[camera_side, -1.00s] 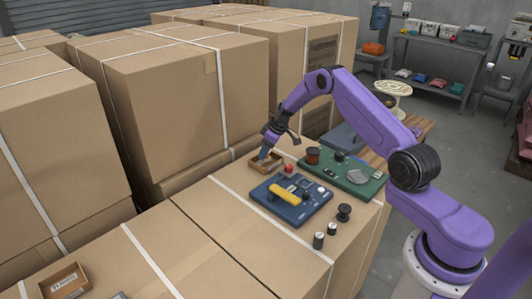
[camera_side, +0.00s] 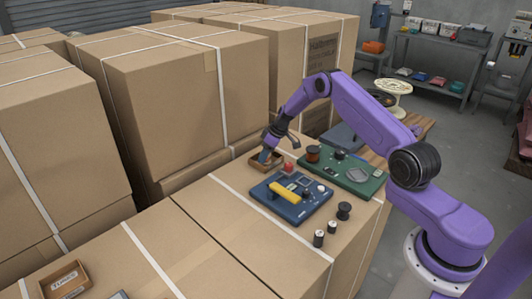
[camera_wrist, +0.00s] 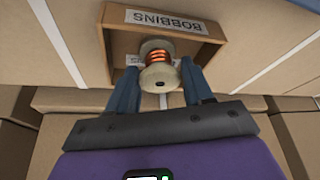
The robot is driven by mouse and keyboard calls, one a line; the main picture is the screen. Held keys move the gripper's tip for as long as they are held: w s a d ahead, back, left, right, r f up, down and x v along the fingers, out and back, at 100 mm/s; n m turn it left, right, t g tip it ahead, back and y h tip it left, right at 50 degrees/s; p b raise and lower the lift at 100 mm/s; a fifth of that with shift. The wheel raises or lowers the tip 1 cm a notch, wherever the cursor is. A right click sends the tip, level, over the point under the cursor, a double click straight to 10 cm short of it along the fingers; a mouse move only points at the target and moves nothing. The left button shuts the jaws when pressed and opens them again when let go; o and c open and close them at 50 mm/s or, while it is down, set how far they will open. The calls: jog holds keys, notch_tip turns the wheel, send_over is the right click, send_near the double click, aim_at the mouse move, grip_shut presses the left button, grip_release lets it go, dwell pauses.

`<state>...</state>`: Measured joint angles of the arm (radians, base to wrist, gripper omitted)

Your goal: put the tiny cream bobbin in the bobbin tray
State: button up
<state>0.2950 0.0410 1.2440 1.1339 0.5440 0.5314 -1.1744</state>
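The tiny cream bobbin (camera_wrist: 155,76), with cream flanges and a shiny copper winding, sits between my gripper's blue fingers (camera_wrist: 160,78) in the wrist view. The fingers are closed in on both its sides. The wooden bobbin tray (camera_wrist: 205,28), with a white "BOBBINS" label, lies behind and below it in that view. In the side view my gripper (camera_side: 265,156) points down over the tray (camera_side: 256,165), with its fingertips at the tray's opening. The bobbin is hidden there, and I cannot tell whether it touches the tray floor.
A red item (camera_side: 288,167) stands just right of the tray. A blue board (camera_side: 300,212) with a yellow bar and a green board (camera_side: 370,187) with a dark copper spool (camera_side: 313,153) lie nearby. Another labelled box (camera_side: 66,280) is lower left.

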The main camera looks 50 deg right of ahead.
jog(key=shift+o, duration=0.9)
jog(key=shift+r, duration=0.2)
jog(key=v, duration=1.3)
jog(key=s+a+r+n+g, duration=0.1)
jog(key=s+a+r, duration=0.15)
jog(key=a, duration=0.55)
jog(key=s+a+r+n+g, duration=0.1)
jog(key=s+a+r, duration=0.15)
jog(key=a, duration=0.45)
jog(key=s+a+r+n+g, duration=0.15)
jog(key=s+a+r, duration=0.35)
jog(key=s+a, duration=0.6)
jog(key=s+a+r+n, duration=0.2)
jog(key=s+a, duration=0.1)
jog(key=s, duration=1.2)
jog(key=s+d+n+h, duration=0.1)
jog(key=s+d, duration=0.3)
jog(key=s, duration=1)
jog(key=shift+d+n, duration=0.35)
jog(key=shift+n, duration=0.4)
